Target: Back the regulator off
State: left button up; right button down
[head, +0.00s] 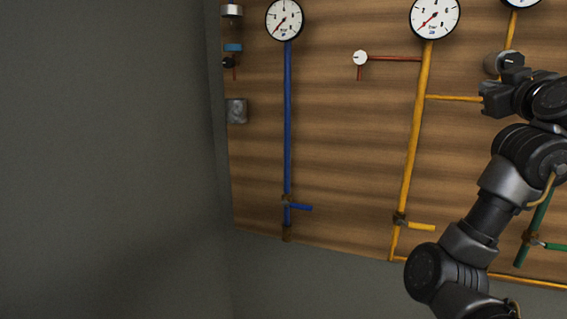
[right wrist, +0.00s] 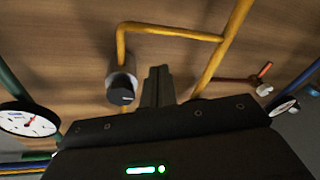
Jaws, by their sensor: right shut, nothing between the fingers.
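The regulator (head: 493,63) is a grey cylinder with a black end on the yellow pipework, at the upper right of the head view. It also shows in the right wrist view (right wrist: 121,84), its black end facing the camera. My right gripper (head: 486,98) is just below the regulator in the head view. In the right wrist view its fingers (right wrist: 158,84) are together and empty, to the right of the regulator with a gap between them in the picture. The end of the regulator is not covered by the fingers there. My left gripper is not in view.
A wooden board carries blue (head: 288,120), yellow (head: 410,150) and green (head: 540,220) pipes with valve handles. Round gauges (head: 434,17) sit along the top. A red branch with a white round fitting (head: 360,58) is left of the yellow pipe. The grey wall at left is bare.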

aim_at(512, 62)
pick_arm(q)
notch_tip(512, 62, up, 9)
jog(key=p, duration=0.7)
pick_arm(e)
jog(key=s+d+m+t+h, duration=0.1)
jog(key=s+d+m+h, duration=0.1)
jog(key=s+m+h, duration=0.35)
pick_arm(q)
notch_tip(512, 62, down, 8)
jog(key=b, duration=0.8)
pick_arm(e)
jog(key=shift+m+y, duration=0.65)
jog(key=shift+m, duration=0.1)
jog(key=x, duration=0.5)
jog(key=shift+w+d+f, duration=0.15)
jog(key=shift+w+d, duration=0.05)
jog(key=shift+d, duration=0.1)
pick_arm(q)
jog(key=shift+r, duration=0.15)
pick_arm(e)
jog(key=shift+r, duration=0.3)
